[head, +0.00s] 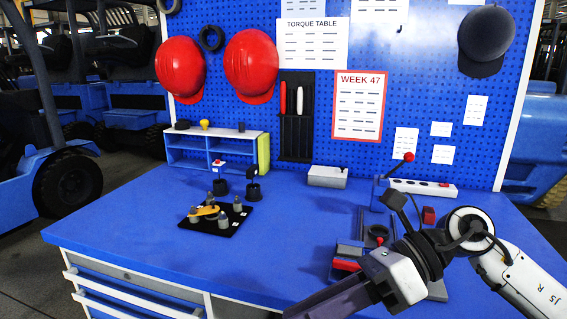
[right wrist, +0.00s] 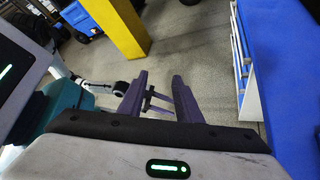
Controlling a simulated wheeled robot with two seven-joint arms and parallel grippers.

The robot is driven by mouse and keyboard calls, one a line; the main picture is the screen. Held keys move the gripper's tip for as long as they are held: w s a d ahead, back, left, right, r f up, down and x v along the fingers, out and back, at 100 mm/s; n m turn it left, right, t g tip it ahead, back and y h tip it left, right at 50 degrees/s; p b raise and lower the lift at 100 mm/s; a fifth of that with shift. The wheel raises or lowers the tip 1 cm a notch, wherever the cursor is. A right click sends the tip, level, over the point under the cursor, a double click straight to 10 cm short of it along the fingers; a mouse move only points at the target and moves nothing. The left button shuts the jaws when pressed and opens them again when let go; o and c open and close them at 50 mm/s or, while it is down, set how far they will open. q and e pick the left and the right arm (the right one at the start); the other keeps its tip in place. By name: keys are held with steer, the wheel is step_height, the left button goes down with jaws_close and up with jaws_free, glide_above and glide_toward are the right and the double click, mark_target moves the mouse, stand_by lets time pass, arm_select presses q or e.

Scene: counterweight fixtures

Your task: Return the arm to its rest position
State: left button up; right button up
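My right arm comes in from the right in the head view, low over the front right of the bench. Its gripper (right wrist: 160,76) points down and left in the head view, where its tips are cut off by the bottom edge. In the right wrist view its two purple fingers are apart, with nothing held between them, and point over the floor beside the bench. Beyond them a white arm link of mine shows, with small dark purple parts partly hidden by the right fingers; their opening is unclear. The left gripper is not in the head view.
The blue bench (head: 130,236) holds a black plate (head: 243,222) with grey weights and a yellow piece. A fixture with a red-ball lever (head: 408,157) and a red block (head: 346,264) lie close to my right arm. A yellow post (right wrist: 118,28) stands on the open floor.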

steer(key=w+a+r+m+t+y+p, duration=0.1)
steer(key=w+a+r+m+t+y, duration=0.25)
steer(key=m+t+y, duration=0.85)
steer(key=w+d+f+m+t+h+p, duration=0.1)
steer(key=d+f+m+t+h, duration=0.3)
steer(key=f+m+h, duration=0.7)
steer(key=w+d+f+m+t+h+p, duration=0.1)
steer(key=w+d+f+m+t+h, duration=0.15)
steer(key=d+f+m+h, duration=0.85)
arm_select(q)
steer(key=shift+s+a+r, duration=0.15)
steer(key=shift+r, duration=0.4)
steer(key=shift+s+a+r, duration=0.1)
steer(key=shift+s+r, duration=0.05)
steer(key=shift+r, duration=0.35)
arm_select(e)
steer(key=s+d+f+m+g, duration=0.1)
steer(key=s+f+m+g, duration=0.7)
steer(key=s+f+m, duration=0.4)
steer(key=s+f, duration=0.5)
steer(key=s, duration=0.2)
steer(key=shift+d+f+m, duration=0.15)
steer(key=shift+f+m, duration=0.15)
steer(key=shift+f, duration=0.05)
